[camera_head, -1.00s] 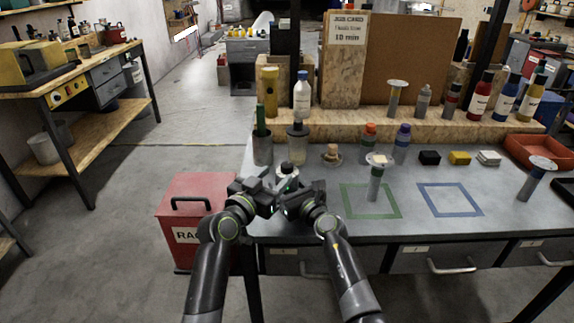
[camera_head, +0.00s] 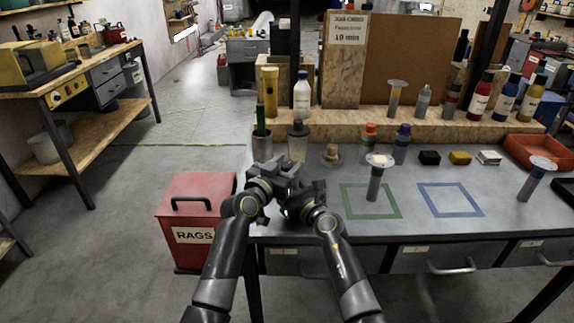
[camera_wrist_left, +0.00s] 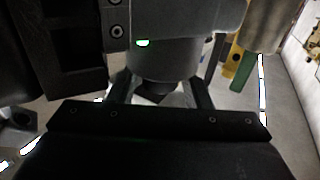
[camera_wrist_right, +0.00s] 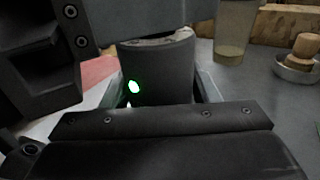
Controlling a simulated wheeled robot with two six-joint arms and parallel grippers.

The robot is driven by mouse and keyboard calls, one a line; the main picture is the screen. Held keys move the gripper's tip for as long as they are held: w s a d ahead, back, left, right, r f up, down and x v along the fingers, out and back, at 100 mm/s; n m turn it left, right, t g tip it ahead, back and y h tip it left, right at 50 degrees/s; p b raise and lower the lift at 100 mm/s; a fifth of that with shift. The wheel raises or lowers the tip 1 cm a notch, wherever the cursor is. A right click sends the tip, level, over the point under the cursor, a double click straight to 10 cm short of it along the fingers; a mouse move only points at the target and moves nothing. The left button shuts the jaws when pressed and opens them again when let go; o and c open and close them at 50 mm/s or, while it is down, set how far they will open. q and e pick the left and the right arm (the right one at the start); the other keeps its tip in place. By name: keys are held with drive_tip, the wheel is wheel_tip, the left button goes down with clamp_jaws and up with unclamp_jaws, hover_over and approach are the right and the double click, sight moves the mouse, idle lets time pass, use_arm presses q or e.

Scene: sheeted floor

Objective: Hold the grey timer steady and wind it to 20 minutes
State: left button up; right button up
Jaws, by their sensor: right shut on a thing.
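The grey timer is hidden behind my grippers in the head view. In the right wrist view its grey rounded body (camera_wrist_right: 165,75) stands between the fingers of my right gripper (camera_wrist_right: 167,92), which is shut on it. My left gripper (camera_head: 290,170) is over the timer's place at the bench's near left edge. In the left wrist view its fingers (camera_wrist_left: 160,92) are apart, with a grey cylindrical body (camera_wrist_left: 165,58) and a small dark part between them. I cannot make out a dial or its setting.
A jar with a green-handled tool (camera_head: 261,145) and a dark-lidded jar (camera_head: 298,142) stand just behind my grippers. A dish with a cork (camera_head: 332,155) and a plunger-like tool (camera_head: 375,180) are to the right. A card (camera_head: 348,28) reads 10 min. A red rags bin (camera_head: 198,215) stands left.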

use_arm(q)
drive_tip(key=c, duration=0.7)
drive_tip(key=shift+c, duration=0.2)
drive_tip(key=shift+f+m+h, duration=0.1)
drive_tip(key=shift+m+h, duration=0.2)
drive_tip(key=shift+h, duration=0.1)
drive_tip(key=m+g+h, duration=0.4)
drive_tip(key=g, duration=0.1)
drive_tip(key=shift+a+h, duration=0.1)
drive_tip(key=shift+h, duration=0.2)
drive_tip(key=shift+f+m+g+h, duration=0.1)
drive_tip(key=shift+m+g+h, duration=0.55)
drive_tip(key=shift+m+g, duration=0.55)
drive_tip(key=shift+m+g+h, duration=0.65)
drive_tip(key=shift+m+g, duration=0.15)
drive_tip(key=shift+g, duration=0.7)
drive_tip(key=shift+m+g, duration=0.4)
drive_tip(key=shift+g, duration=0.4)
drive_tip(key=o, duration=0.9)
drive_tip(key=shift+o, duration=0.2)
